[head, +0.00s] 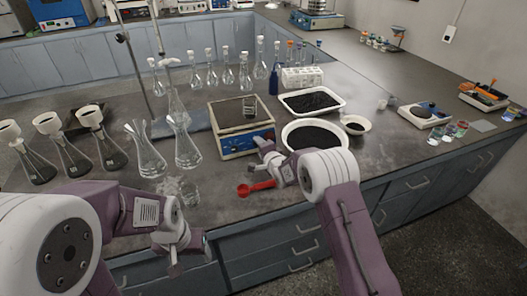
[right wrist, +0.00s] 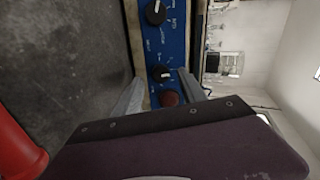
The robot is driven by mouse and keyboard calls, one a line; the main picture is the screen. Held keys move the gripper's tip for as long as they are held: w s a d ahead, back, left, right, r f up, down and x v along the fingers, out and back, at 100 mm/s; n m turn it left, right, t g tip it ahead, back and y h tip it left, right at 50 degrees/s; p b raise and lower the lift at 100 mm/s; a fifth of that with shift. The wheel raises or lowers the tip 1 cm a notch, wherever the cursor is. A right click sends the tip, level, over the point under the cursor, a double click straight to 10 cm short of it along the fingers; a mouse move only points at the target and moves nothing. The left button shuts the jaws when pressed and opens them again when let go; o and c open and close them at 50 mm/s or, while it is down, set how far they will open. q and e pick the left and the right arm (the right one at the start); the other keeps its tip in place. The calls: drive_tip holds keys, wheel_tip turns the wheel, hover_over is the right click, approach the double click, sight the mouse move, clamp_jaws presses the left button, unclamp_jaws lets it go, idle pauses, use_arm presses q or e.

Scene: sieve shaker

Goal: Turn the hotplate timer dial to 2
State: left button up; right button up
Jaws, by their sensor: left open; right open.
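In the right wrist view the panel (right wrist: 172,40) shows a black dial (right wrist: 155,13) at the top, a second black dial (right wrist: 161,73) lower down and a dark red knob (right wrist: 169,98). The labels are too small to tell which is the timer. My right gripper (right wrist: 161,84) is open at the panel, a finger on either side of the lower dial and red knob; contact cannot be told. My left gripper (head: 183,252) is open and empty by the counter's front edge.
A red scoop (head: 256,187) lies in front of the hotplate. A bowl of dark grains (head: 315,149) stands close to its right, with a white tray (head: 338,104) behind. Tall flasks (head: 186,150) and a small glass (head: 190,195) stand on the left.

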drive_tip(key=v, duration=0.6)
drive_tip(key=shift+s, duration=0.25)
drive_tip(key=d+r+m+t+h+p, duration=0.1)
drive_tip(key=d+r+p, duration=0.15)
drive_tip(key=r, duration=0.55)
drive_tip(key=d+r+t+h+p, duration=0.1)
drive_tip(key=d+r+p, duration=0.1)
drive_tip(key=d+r, duration=0.35)
drive_tip(key=s+d+r+n+g+h+p, duration=0.1)
drive_tip(key=s+d+r+g+p, duration=0.15)
drive_tip(key=s, duration=0.35)
drive_tip(key=s+d+f+n+g, duration=0.1)
drive_tip(key=s+f+n+g, duration=0.2)
drive_tip(key=s, duration=0.6)
drive_tip(key=s+d+f+n+g+h, duration=0.1)
drive_tip(key=s+f+n+g, duration=0.3)
drive_tip(key=s, duration=0.6)
drive_tip(key=s+d+f+n+g, duration=0.2)
drive_tip(key=s+f+n+g, duration=0.2)
drive_tip(key=s, duration=0.5)
wheel_tip(320, 180, down, 2)
drive_tip(key=shift+s+d+f+n, duration=0.1)
drive_tip(key=shift+s+d+n, duration=0.1)
drive_tip(key=shift+n, duration=0.5)
